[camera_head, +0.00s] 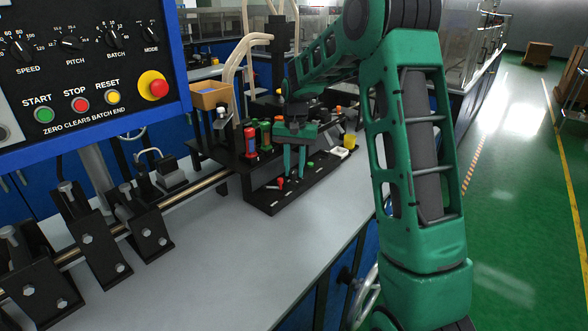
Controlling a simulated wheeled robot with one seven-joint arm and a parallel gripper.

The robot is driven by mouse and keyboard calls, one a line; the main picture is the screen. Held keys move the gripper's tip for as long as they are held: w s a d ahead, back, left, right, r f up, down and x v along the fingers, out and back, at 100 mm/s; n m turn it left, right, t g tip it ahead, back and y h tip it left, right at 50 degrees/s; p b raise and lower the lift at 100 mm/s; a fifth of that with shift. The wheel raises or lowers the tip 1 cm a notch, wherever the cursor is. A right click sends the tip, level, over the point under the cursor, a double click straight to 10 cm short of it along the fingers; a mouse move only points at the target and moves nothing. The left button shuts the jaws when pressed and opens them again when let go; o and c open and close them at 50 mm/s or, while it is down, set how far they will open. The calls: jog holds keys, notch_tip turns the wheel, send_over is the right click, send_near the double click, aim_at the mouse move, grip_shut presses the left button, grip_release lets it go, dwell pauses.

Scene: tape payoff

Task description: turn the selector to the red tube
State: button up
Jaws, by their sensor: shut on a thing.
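The red tube (251,141) stands upright in the black fixture at the middle of the view. A green tube (266,135) stands just right of it. My gripper (294,177) is right of and in front of the tubes. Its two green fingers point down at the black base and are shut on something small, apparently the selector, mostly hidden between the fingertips. A small red piece (280,183) shows just left of the fingertips. I cannot tell which way the selector points.
The black base (325,176) also carries a small green button (310,164), a white tray (340,152) and a yellow cup (349,141). A control panel (90,60) stands at the left. The grey bench top (235,260) in front is clear.

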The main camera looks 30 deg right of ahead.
jog(key=n, duration=0.4)
jog(key=shift+w+a+r+n, duration=0.15)
jog(key=shift+w+r+n, duration=0.05)
jog(key=shift+w+n, duration=0.15)
jog(key=shift+n, duration=1.55)
jog(key=shift+s, duration=0.1)
jog(key=o, duration=0.9)
jog(key=shift+o, duration=0.7)
jog(key=shift+f, duration=0.1)
jog(key=shift+s, duration=0.1)
